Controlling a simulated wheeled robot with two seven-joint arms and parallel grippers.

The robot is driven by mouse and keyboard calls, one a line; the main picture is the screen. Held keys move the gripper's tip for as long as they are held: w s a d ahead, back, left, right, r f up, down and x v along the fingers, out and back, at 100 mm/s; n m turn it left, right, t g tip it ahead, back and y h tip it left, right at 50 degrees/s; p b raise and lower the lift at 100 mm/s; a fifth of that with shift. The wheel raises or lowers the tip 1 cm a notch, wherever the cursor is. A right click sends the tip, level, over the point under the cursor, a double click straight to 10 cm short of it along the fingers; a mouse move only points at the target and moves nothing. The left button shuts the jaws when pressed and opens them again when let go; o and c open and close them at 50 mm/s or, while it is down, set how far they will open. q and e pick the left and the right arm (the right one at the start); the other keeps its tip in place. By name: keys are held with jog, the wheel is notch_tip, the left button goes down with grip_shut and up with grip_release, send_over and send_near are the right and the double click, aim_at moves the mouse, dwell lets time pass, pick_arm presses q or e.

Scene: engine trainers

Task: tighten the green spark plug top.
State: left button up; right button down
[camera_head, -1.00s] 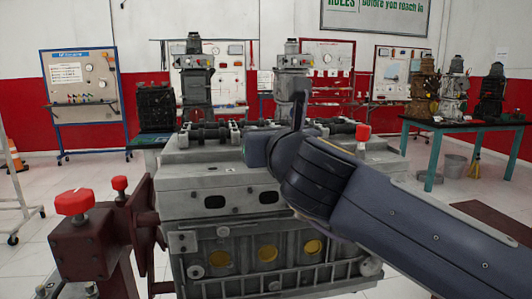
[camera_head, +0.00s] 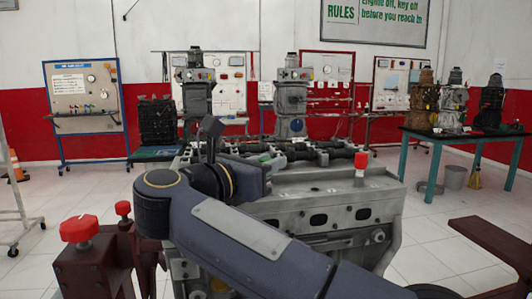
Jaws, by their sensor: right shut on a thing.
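The engine block (camera_head: 330,205) stands on a stand in the middle, with dark shafts and fittings along its top. My right arm comes in from the bottom and bends back to the right at the wrist. My right gripper (camera_head: 268,161) is at the left part of the engine top, shut on the green spark plug top (camera_head: 262,157). Only a small green patch of that top shows; my wrist and gripper hide the rest, and its seat cannot be made out. My left gripper is not in view.
Red knobs (camera_head: 80,229) on the stand rise at the lower left, close to my right arm. A red cap (camera_head: 361,160) stands on the right of the engine top. A table with engines (camera_head: 470,137) is at the back right. The floor at right is mostly clear.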

jog(key=m+g+h+p, duration=0.2)
jog(key=m+g+h, duration=0.1)
jog(key=shift+g+h, duration=0.4)
jog(key=shift+m+g+h+p, duration=0.35)
jog(key=shift+m+g+h, duration=0.35)
jog(key=shift+m+g, duration=0.5)
jog(key=shift+g, duration=0.3)
jog(key=c, duration=1.3)
grip_release()
